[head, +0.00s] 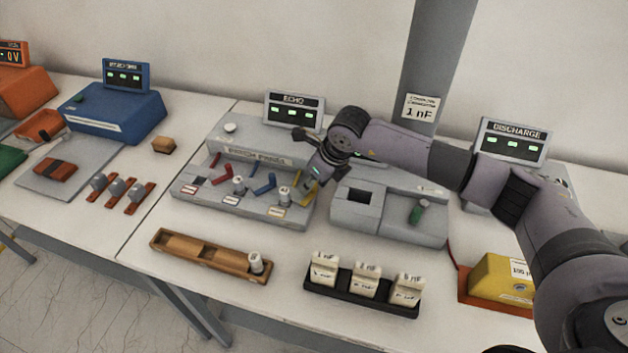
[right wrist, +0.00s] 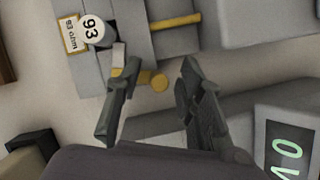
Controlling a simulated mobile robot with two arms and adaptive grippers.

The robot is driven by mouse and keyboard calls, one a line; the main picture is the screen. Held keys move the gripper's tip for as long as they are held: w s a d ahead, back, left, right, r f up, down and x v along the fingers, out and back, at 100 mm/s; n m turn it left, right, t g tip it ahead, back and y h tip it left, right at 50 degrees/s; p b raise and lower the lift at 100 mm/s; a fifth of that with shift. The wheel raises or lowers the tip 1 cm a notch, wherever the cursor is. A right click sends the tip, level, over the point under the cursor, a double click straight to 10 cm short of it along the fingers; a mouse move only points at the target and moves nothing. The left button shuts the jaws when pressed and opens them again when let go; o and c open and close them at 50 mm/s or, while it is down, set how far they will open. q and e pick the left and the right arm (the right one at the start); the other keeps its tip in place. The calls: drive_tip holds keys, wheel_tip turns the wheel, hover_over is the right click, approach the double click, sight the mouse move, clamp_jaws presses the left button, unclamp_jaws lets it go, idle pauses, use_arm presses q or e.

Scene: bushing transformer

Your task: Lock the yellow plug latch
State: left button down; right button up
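The yellow plug latch (head: 307,190) is at the right end of the grey panel in the head view, beside a white plug (head: 285,194). My left gripper is not in view.
The grey panel (head: 190,210) also carries a red latch (head: 220,178), a blue latch (head: 264,185) and another plug (head: 239,186). A grey box (head: 400,228) stands close on the right. A wooden tray (head: 185,247) and a black rack (head: 350,298) stand in front.

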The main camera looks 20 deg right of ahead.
drive_tip(key=shift+c, duration=0.4)
clamp_jaws()
drive_tip(key=shift+w+f+b, duration=0.1)
drive_tip(key=shift+b, duration=0.3)
drive_tip(key=n+b, duration=0.1)
drive_tip(key=b, duration=0.1)
drive_tip(key=n+y+b, duration=0.1)
drive_tip(key=n+b, duration=0.1)
drive_tip(key=shift+w+a+g+b, duration=0.3)
drive_tip(key=shift+w+a+b, duration=0.05)
drive_tip(key=shift+a, duration=0.05)
drive_tip(key=shift+a+n, duration=0.1)
drive_tip(key=shift+n, duration=0.2)
drive_tip(key=shift+r, duration=0.2)
